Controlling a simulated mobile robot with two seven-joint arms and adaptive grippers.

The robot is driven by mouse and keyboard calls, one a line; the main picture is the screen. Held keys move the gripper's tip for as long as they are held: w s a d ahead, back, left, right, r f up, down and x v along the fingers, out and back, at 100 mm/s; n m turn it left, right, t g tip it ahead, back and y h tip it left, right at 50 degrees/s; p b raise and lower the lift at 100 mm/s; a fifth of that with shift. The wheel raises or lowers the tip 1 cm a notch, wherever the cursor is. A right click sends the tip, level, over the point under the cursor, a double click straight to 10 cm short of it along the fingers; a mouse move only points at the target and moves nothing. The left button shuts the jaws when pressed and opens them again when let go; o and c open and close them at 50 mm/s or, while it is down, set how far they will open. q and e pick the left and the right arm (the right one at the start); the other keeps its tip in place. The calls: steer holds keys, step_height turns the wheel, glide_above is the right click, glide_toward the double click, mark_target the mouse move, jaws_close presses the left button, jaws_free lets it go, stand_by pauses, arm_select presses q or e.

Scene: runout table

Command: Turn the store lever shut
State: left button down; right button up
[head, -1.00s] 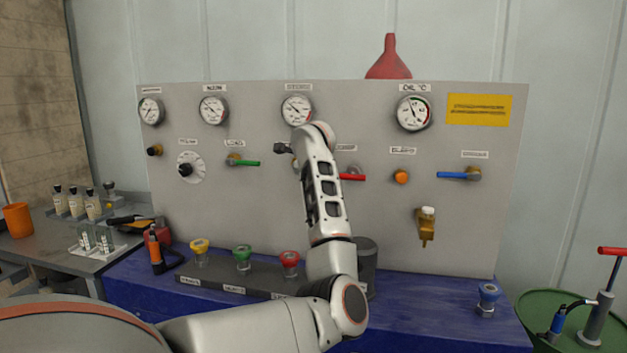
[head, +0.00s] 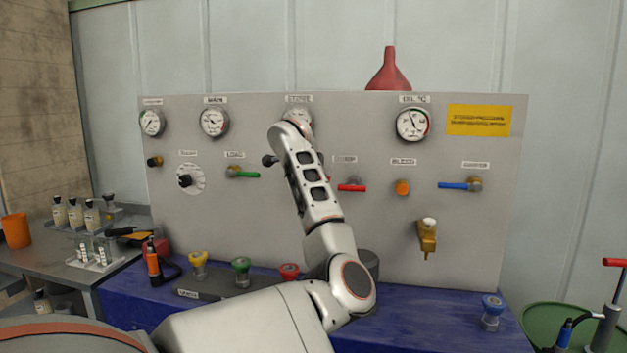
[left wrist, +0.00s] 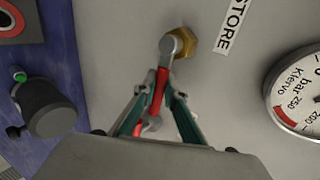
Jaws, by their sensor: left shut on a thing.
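The store lever (left wrist: 163,82) shows in the left wrist view as a red handle on a grey arm, fixed to a brass nut (left wrist: 190,40) beside the "STORE" label. The handle runs from the nut towards my gripper, roughly along the panel. My left gripper (left wrist: 162,92) is shut on this handle, with a teal-sided finger on each side of it. In the head view my own arm covers the lever and most of this gripper. My right gripper is in neither view.
The grey panel (head: 230,280) carries gauges, a green lever (head: 246,175), another red lever (head: 351,188) and a blue lever (head: 455,185). The wrist view shows a pressure gauge (left wrist: 300,95) near the lever. Coloured knobs stand along the blue bench (head: 130,300) below.

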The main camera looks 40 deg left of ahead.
arm_select(q)
steer(key=shift+r, duration=0.1)
steer(key=c, duration=2.1)
jaws_free()
steer(key=shift+s, duration=0.1)
steer(key=v, duration=1.1)
steer(key=shift+s+d+r, duration=0.2)
steer(key=shift+s+r, duration=0.05)
steer(key=shift+s, duration=0.05)
